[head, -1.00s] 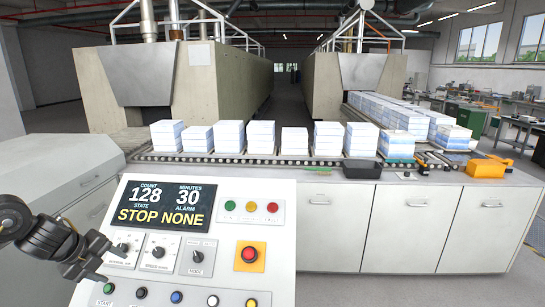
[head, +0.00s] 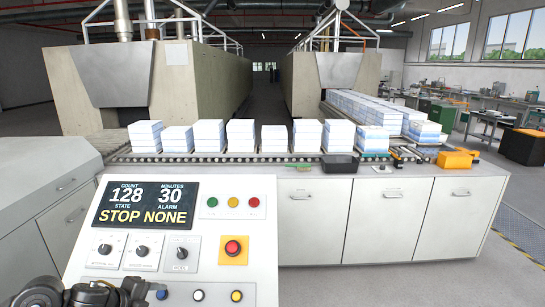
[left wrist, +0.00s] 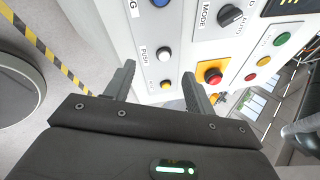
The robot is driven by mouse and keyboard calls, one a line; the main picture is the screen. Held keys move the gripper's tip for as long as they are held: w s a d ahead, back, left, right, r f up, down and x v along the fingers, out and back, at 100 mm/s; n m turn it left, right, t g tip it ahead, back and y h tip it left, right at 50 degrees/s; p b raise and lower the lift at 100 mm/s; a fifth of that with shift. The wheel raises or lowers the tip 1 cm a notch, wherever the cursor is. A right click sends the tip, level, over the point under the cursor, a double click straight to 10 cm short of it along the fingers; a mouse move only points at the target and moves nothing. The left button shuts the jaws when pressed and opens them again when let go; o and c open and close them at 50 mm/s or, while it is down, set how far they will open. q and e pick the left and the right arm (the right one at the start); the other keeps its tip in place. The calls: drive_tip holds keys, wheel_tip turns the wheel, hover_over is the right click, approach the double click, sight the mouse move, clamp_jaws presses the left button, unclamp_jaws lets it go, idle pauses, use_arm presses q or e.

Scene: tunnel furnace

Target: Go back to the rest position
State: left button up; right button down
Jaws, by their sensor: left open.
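My left gripper (head: 130,291) is low in the head view, in front of the lower left part of the white control panel (head: 264,280). In the left wrist view my left gripper (left wrist: 158,84) is open and nothing shows between its fingers. The panel fills the upper middle of that view, with a white button (left wrist: 164,54), a yellow button (left wrist: 166,85) and a red emergency button (left wrist: 212,76) beyond the fingers. The gap between fingers and panel is hard to judge. The display (head: 146,206) reads 128, 30, STOP NONE. My right gripper is not seen.
A roller conveyor (head: 250,158) with several white-blue stacks runs behind the panel. Grey cabinets (head: 395,220) stand at right and a grey counter (head: 40,165) at left. A black tray (head: 339,165) and an orange bin (head: 455,159) lie at the conveyor's front right.

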use_arm(q)
drive_tip(key=s+d+f+n+t, duration=0.1)
drive_tip(key=s+d+f+n, duration=0.55)
drive_tip(key=d, duration=0.35)
drive_tip(key=s+a+f+n+g+y, duration=0.1)
drive_tip(key=s+f+n+g+y, duration=0.15)
drive_tip(key=s+n, duration=0.7)
drive_tip(key=s+a+f+n+g+y, duration=0.1)
drive_tip(key=s+f+n+g, duration=0.25)
drive_tip(key=s, duration=1.15)
wheel_tip(320, 180, down, 30)
drive_tip(key=s+f+g+b, duration=0.1)
drive_tip(key=s+b, duration=0.1)
drive_tip(key=b, duration=0.1)
drive_tip(key=s+a+f+g+b, duration=0.1)
drive_tip(key=s+a+f+b, duration=0.1)
drive_tip(key=s+f, duration=1.4)
drive_tip(key=shift+s+a+f+n+b, duration=0.15)
drive_tip(key=shift+a+f+n+b, duration=0.25)
drive_tip(key=shift+a+f, duration=0.25)
